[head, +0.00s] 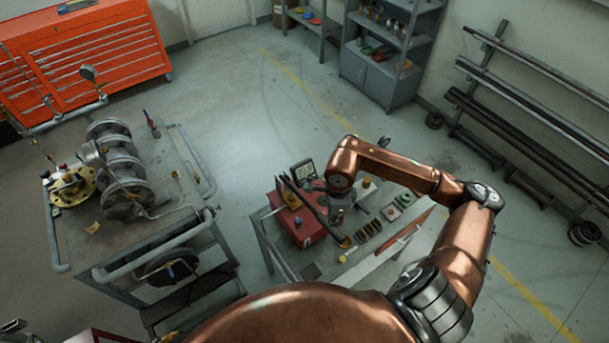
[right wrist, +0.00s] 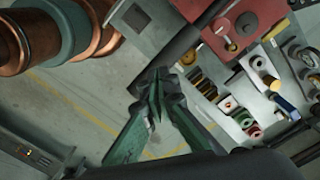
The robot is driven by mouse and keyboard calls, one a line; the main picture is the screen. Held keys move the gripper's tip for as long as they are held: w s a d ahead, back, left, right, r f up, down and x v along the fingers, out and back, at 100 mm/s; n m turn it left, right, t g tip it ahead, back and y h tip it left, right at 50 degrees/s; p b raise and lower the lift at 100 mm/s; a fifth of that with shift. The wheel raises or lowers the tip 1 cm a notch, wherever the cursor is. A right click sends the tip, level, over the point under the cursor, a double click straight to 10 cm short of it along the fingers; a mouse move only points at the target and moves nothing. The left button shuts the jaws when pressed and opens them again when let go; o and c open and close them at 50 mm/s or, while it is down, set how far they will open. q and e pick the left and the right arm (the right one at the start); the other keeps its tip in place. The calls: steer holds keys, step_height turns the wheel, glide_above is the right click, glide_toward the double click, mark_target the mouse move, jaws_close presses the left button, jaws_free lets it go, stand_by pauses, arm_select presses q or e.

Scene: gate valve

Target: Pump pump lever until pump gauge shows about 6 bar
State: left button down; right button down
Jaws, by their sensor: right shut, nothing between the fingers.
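The red pump (head: 298,226) sits on the left part of a small grey bench. Its dark pump lever (head: 304,200) slants across it in the head view. A dark bar that looks like the lever (right wrist: 192,38) also shows in the right wrist view, beside the red pump body (right wrist: 240,28). A dark-framed pump gauge (head: 303,171) with a pale face stands behind the pump; its reading is too small to tell. My right gripper (head: 337,216) is close beside the lever. In the right wrist view its fingers (right wrist: 156,84) are shut and empty; contact with the lever is unclear.
A cart with a large flanged valve (head: 118,172) stands to the left. A red tool cabinet (head: 85,58) and shelves (head: 385,75) are behind. The floor between is clear.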

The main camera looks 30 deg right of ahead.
step_height(320, 180, down, 16)
steer(key=r+b, duration=0.1)
steer(key=b, duration=1.3)
step_height(320, 180, up, 13)
steer(key=p, duration=0.5)
steer(key=shift+p, duration=0.4)
steer(key=shift+f, duration=0.15)
